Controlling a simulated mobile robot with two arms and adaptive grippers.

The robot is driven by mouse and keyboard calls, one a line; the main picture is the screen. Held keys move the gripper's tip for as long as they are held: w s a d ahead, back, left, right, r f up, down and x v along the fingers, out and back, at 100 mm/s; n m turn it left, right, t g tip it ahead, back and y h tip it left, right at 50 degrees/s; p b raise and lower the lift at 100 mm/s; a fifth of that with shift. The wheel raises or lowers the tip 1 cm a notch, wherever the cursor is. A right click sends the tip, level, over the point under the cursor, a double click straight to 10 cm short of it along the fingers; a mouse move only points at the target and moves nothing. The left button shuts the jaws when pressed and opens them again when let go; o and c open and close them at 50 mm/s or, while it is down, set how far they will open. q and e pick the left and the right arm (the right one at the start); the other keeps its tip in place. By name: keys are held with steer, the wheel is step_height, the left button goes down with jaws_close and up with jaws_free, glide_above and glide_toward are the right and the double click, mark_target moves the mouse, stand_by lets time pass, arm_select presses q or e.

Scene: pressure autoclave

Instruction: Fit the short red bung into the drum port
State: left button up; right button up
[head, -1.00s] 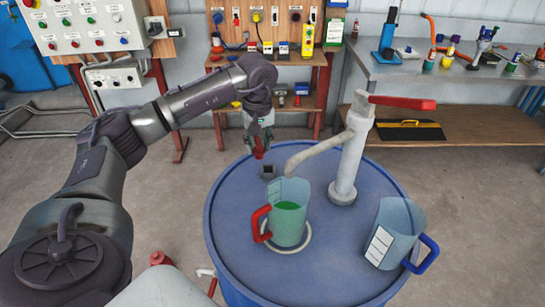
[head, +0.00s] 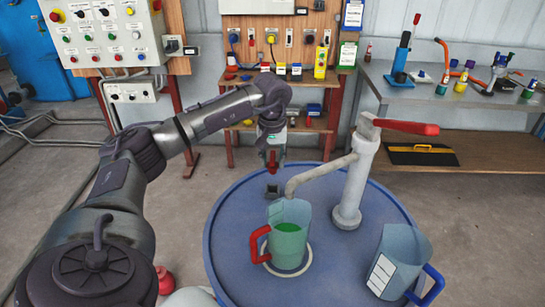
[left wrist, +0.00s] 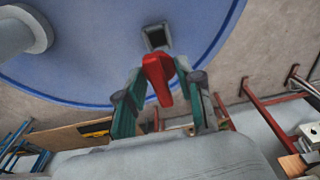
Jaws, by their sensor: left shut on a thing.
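The blue drum (head: 235,245) stands in the middle of the head view. Its port (head: 272,190) is a small dark square-looking collar near the far rim, and it also shows at the top of the left wrist view (left wrist: 156,37). My left gripper (head: 271,152) is shut on the short red bung (head: 272,166), which hangs above the port, apart from it. In the left wrist view the bung (left wrist: 158,80) sits between the two fingers, just below the port in the picture. My right gripper is not in view.
On the drum are a hand pump (head: 348,190) with a red lever, a red-handled jug (head: 288,240) of green liquid under its spout, and a blue-handled jug (head: 392,262). The spout is close right of the port. A bench (head: 455,98) and a control panel (head: 118,35) stand behind.

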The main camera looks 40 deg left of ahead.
mark_target(272, 172)
arm_select(q)
steer(key=shift+f+b, duration=1.25)
steer(key=shift+f, duration=1.2)
steer(key=shift+p, duration=0.4)
steer(key=shift+f+b, duration=1)
steer(key=shift+f, duration=0.6)
steer(key=o, duration=1.2)
steer(key=shift+r, duration=0.1)
steer(key=r, duration=0.8)
steer(key=s+d+r, duration=0.1)
steer(key=r, duration=0.2)
steer(key=shift+s+r, duration=0.1)
steer(key=shift+r, duration=0.3)
